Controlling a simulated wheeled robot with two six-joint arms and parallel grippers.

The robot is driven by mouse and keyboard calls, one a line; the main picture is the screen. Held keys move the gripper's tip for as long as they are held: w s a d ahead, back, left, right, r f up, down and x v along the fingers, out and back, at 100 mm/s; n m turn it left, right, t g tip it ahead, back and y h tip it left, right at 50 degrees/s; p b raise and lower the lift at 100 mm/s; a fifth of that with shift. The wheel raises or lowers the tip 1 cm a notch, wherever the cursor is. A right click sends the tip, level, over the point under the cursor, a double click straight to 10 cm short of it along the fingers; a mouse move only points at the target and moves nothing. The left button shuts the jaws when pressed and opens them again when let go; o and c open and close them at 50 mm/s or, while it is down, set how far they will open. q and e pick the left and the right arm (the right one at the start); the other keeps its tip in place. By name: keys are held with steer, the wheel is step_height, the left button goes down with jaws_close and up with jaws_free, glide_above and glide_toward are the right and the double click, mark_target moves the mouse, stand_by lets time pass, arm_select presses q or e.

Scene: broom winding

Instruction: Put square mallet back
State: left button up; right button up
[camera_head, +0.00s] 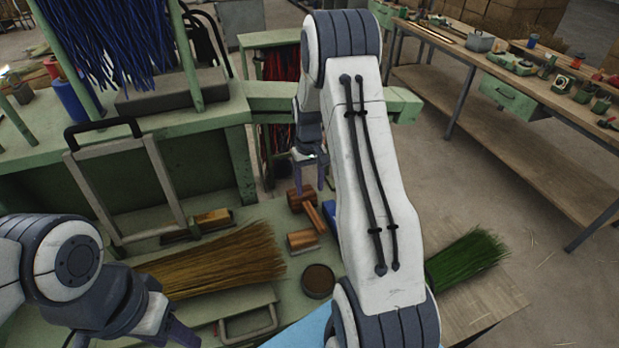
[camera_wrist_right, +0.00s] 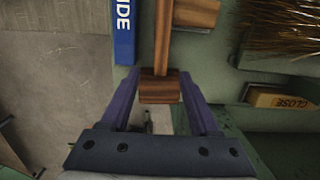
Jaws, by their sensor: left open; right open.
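A wooden mallet (camera_head: 300,198) lies on the green bench, its handle pointing toward me. In the right wrist view its block-like head (camera_wrist_right: 160,88) sits between the fingertips, with the handle running up the picture. A second wooden head (camera_head: 302,240) lies nearer to me and also shows in the wrist view (camera_wrist_right: 196,12). I cannot tell for sure which one is the square mallet. My right gripper (camera_head: 310,184) is open, its fingers on either side of the first mallet's head; contact cannot be told. My left gripper (camera_head: 132,338) is open and empty at the lower left.
A blue labelled block (camera_wrist_right: 124,30) lies beside the handle. Brown bristles (camera_head: 222,260) and a yellow labelled item (camera_wrist_right: 280,101) lie on the other side. A round dark pot (camera_head: 318,281) stands nearer. Green bristles (camera_head: 466,258) lie at right. A metal frame (camera_head: 125,185) stands left.

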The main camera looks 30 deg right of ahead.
step_height(320, 180, up, 4)
steer(key=r, duration=0.1)
steer(key=s+a+r+n, duration=0.2)
steer(key=s+a+r, duration=0.15)
steer(key=a, duration=0.65)
steer(key=s+a+r+n, duration=0.2)
steer(key=a+r, duration=0.2)
steer(key=a, duration=0.6)
steer(key=s+a+n+b, duration=0.2)
steer(key=s+a, duration=0.3)
steer(key=s, duration=0.5)
steer(key=s+a+f+n+t+b, duration=0.1)
steer(key=s+a+n, duration=0.3)
steer(key=s, duration=0.6)
steer(key=shift+s+a+y+b, duration=0.3)
steer(key=shift+s+a+b, duration=0.1)
steer(key=shift+a, duration=0.25)
